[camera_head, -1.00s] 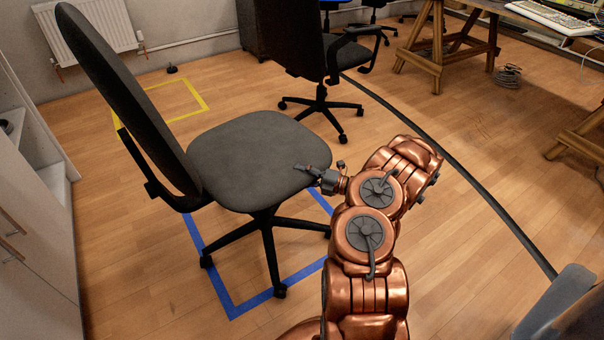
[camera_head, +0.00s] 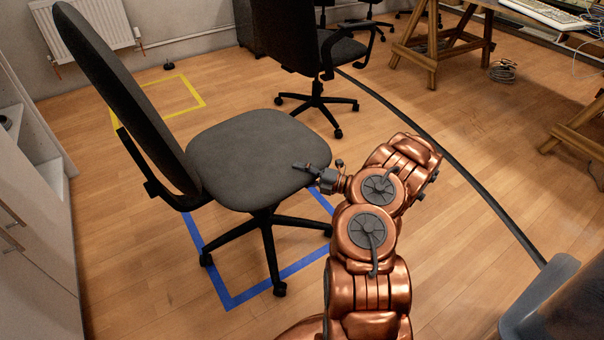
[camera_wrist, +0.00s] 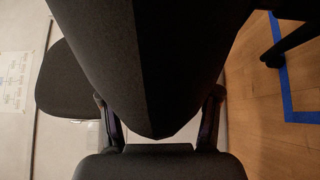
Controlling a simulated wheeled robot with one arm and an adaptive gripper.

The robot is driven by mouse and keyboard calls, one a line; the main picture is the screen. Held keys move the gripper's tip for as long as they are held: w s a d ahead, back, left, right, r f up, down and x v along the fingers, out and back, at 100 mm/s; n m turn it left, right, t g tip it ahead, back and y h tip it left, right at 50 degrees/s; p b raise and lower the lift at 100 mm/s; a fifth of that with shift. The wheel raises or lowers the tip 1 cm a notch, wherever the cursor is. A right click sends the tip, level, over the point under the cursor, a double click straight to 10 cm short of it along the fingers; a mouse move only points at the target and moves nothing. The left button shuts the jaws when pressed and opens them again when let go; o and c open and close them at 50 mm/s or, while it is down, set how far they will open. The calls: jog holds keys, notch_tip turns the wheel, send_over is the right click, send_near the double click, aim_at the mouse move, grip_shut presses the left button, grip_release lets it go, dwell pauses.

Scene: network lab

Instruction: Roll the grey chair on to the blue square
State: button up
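The grey chair (camera_head: 255,150) stands upright with its tall backrest at the left and its wheeled base over the blue square (camera_head: 222,291). Its left caster lies at the left blue line, and its front caster lies over or just past the front line. The seat hides the square's far part. My gripper (camera_head: 313,172) is at the right edge of the seat. In the wrist view, its fingers (camera_wrist: 159,112) lie on either side of the dark seat edge, seemingly closed against it. The blue line (camera_wrist: 284,90) shows at the right there.
Another dark chair (camera_head: 340,50) stands behind, and a yellow square (camera_head: 190,92) is marked on the floor farther back. A black cable strip (camera_head: 450,155) crosses the floor at the right. A white cabinet (camera_head: 30,240) stands close at the left. Trestle tables (camera_head: 430,55) are at the back right.

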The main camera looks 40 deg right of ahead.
jog(key=shift+o, duration=1.2)
jog(key=shift+d, duration=0.1)
jog(key=v, duration=1.2)
jog(key=shift+s+r, duration=0.1)
